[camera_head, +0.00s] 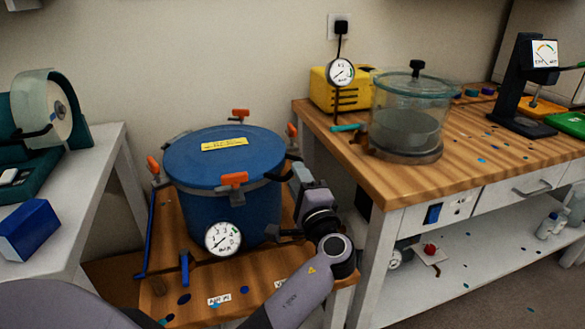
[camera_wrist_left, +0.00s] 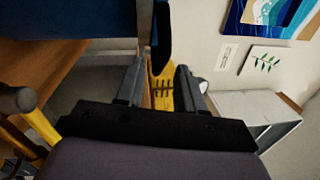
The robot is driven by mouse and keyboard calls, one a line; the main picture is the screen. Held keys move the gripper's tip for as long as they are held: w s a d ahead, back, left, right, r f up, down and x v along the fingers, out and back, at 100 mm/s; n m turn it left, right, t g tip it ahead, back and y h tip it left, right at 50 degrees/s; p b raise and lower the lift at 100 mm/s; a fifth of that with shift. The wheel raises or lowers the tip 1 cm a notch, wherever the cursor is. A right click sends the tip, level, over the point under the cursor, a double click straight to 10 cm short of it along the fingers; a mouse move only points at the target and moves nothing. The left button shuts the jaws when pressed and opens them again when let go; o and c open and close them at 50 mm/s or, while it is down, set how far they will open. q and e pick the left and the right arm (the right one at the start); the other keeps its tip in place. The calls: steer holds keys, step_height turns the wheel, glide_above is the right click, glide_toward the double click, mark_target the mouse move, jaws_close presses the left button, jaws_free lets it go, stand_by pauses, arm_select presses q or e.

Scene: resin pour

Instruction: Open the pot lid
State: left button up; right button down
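The blue pot (camera_head: 240,217) stands on a wooden surface in the head view, with its flat blue lid (camera_head: 190,160) on top. Orange-handled clamps (camera_head: 233,180) sit around the lid's rim. A dark handle (camera_head: 281,174) sticks out at the lid's right side. My left gripper (camera_head: 300,173) is at the pot's right side, close to that handle. In the left wrist view its two fingers (camera_wrist_left: 160,72) are apart, with a dark bar (camera_wrist_left: 161,40), probably the handle, ahead between them. Contact cannot be told. My right gripper is not in view.
A pressure gauge (camera_head: 223,238) is on the pot's front. A workbench (camera_head: 480,170) at the right carries a glass chamber (camera_head: 412,115) and a yellow pump (camera_head: 340,89). A white table (camera_head: 72,215) stands at the left with a blue box (camera_head: 30,230).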

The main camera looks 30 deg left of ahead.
arm_select(q)
steer(key=shift+x, duration=1.85)
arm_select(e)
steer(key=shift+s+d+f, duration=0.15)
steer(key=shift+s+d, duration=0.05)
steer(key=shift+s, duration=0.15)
